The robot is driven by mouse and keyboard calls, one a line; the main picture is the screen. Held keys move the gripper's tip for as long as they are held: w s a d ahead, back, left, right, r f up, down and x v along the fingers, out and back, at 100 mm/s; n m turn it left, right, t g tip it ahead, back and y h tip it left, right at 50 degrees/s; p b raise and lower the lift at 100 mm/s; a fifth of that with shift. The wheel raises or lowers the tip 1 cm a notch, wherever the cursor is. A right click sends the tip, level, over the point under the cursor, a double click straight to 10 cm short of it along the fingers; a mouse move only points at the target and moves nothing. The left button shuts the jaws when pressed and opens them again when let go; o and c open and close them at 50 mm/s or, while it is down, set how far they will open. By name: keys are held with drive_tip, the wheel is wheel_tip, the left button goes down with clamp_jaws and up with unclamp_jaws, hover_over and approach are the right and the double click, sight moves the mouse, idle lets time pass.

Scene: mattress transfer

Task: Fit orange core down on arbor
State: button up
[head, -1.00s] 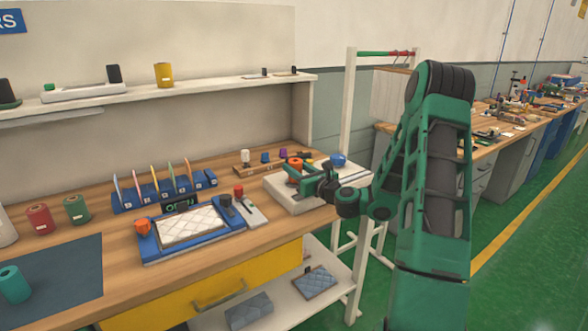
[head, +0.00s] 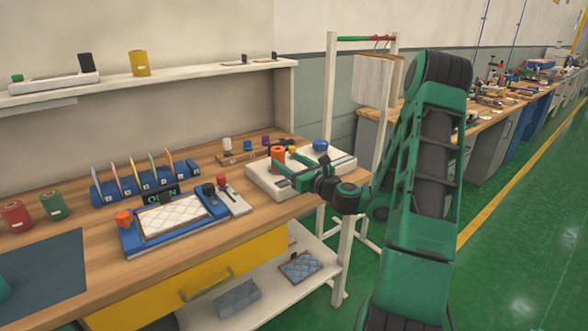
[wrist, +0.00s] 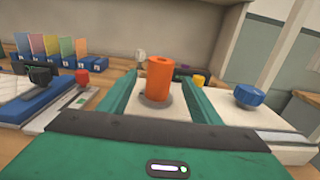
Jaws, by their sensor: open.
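The orange core (wrist: 160,78) stands upright in the wrist view, a plain cylinder with a small dark opening in its top. Its foot is at a grey round disc (wrist: 148,103) on a white base unit. The arbor's shaft does not show; I cannot tell how far down the core is seated. My gripper (wrist: 158,88) is open, with one green finger on each side of the core and gaps between. The head view shows the core (head: 278,153) just above the green fingers of my gripper (head: 283,172).
A blue knob (wrist: 248,95) stands at the right of the white base unit (head: 262,181). A yellow piece (wrist: 199,80) is behind the core. To the left are a red-knobbed unit (head: 222,181) and a blue tray with a quilted white pad (head: 170,220).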

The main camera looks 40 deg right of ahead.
drive_tip(key=shift+s+d, duration=0.1)
drive_tip(key=shift+s, duration=2.15)
